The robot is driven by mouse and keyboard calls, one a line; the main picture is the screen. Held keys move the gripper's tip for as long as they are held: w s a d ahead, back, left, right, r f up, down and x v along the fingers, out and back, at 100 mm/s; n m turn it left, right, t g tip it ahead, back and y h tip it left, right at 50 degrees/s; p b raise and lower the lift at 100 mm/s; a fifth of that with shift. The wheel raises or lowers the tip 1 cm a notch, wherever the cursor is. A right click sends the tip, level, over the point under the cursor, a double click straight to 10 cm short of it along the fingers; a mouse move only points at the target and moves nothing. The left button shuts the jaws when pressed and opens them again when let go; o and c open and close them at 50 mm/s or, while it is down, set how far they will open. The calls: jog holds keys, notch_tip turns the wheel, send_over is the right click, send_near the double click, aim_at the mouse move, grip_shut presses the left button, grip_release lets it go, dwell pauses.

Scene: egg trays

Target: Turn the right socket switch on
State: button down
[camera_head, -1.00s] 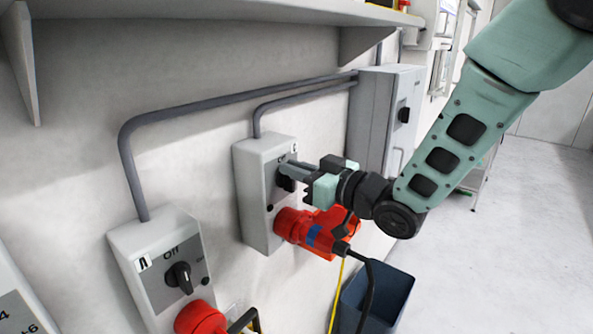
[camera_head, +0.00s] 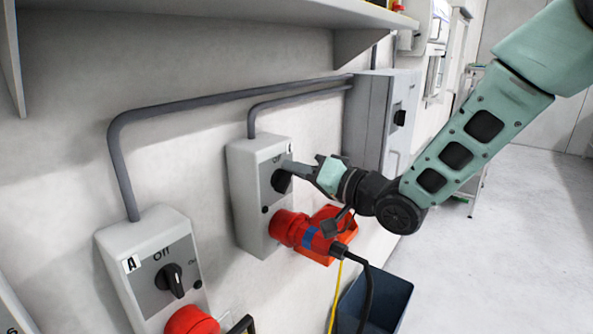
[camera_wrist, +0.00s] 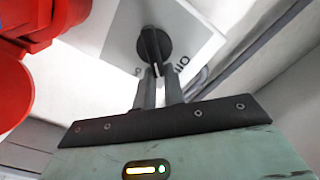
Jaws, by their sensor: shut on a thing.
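The right socket box (camera_head: 240,196) is a light grey housing on the wall, with a red plug in its red socket (camera_head: 288,228) low on its front. Its black rotary switch (camera_head: 280,181) sits on the grey upper panel; it also shows in the wrist view (camera_wrist: 153,45). My gripper (camera_head: 288,172) is at this switch, its fingers (camera_wrist: 158,76) shut on the knob's raised bar. In the wrist view the bar points toward my fingers, near the partly hidden lettering. In the head view the fingers cover part of the knob and label.
The left socket box (camera_head: 135,238) has its own black switch (camera_head: 174,280), near "Off", and a red socket (camera_head: 191,320). A grey cabinet (camera_head: 372,125) stands beyond my gripper. A dark blue bin (camera_head: 385,300) and cables are below. A shelf (camera_head: 290,12) runs above.

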jog(key=m, duration=0.1)
jog(key=f+m, duration=0.1)
jog(key=m, duration=0.1)
jog(key=m+p, duration=0.1)
jog(key=shift+f+m, duration=0.3)
jog(key=shift+f+m+p, duration=0.2)
jog(key=shift+m+p, duration=0.15)
jog(key=shift+m, duration=0.75)
jog(key=shift+f+m+p, duration=0.2)
jog(key=shift+m+p, duration=0.15)
jog(key=shift+m, duration=0.75)
jog(key=shift+a, duration=0.1)
jog(key=c, duration=1.5)
grip_release()
jog(key=shift+r, duration=0.1)
jog(key=shift+w, duration=0.15)
jog(key=shift+d, duration=0.2)
